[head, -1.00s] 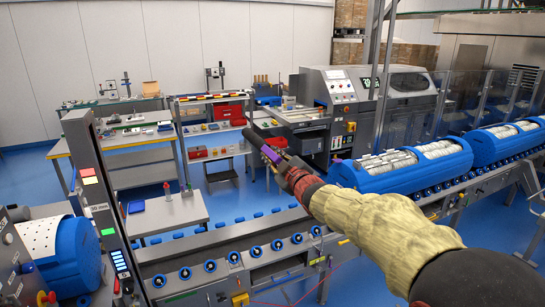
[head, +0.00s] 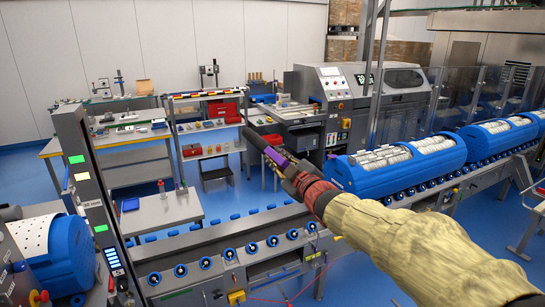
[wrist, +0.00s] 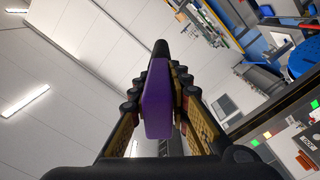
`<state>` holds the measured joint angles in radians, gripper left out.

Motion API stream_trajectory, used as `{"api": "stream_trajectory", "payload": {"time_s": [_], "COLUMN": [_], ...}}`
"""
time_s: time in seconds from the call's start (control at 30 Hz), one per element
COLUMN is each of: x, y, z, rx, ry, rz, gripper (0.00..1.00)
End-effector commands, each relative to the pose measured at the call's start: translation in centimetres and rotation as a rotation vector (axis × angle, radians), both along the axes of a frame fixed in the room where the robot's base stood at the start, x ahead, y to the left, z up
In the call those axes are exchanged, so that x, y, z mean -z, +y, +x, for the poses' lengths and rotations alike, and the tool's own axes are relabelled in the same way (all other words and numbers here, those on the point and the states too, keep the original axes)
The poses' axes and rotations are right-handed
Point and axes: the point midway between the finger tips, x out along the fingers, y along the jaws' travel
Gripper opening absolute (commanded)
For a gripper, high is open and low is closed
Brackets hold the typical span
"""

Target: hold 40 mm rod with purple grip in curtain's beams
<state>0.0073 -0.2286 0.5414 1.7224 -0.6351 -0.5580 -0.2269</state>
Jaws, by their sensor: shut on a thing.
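My gripper (head: 283,163) is shut on the purple grip (head: 276,156) of the rod. The rod's dark end (head: 254,138) points up and left, away from my arm. In the wrist view the purple grip (wrist: 157,100) sits between the fingers, with the dark tip (wrist: 161,48) beyond it. The curtain's tall grey post (head: 85,185) stands at the left, with lit squares and a blue bar display; its upper and lower squares are green and the middle one is pale yellow. In the picture the rod is well right of the post. The beams cannot be seen.
A roller conveyor (head: 225,262) runs across the front below my arm. Another blue tub (head: 50,255) is behind the post at the left. Benches and a machine (head: 345,100) stand further back.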

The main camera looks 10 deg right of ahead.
Motion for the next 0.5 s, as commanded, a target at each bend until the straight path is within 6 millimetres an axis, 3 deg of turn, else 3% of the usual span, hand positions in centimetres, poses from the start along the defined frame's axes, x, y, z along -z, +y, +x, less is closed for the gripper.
{"api": "stream_trajectory", "payload": {"time_s": [0.5], "x": [-0.2], "y": [-1.7], "z": [-5.4], "rx": [0.0], "ry": [-0.003], "rz": [0.001], "gripper": [0.0]}}
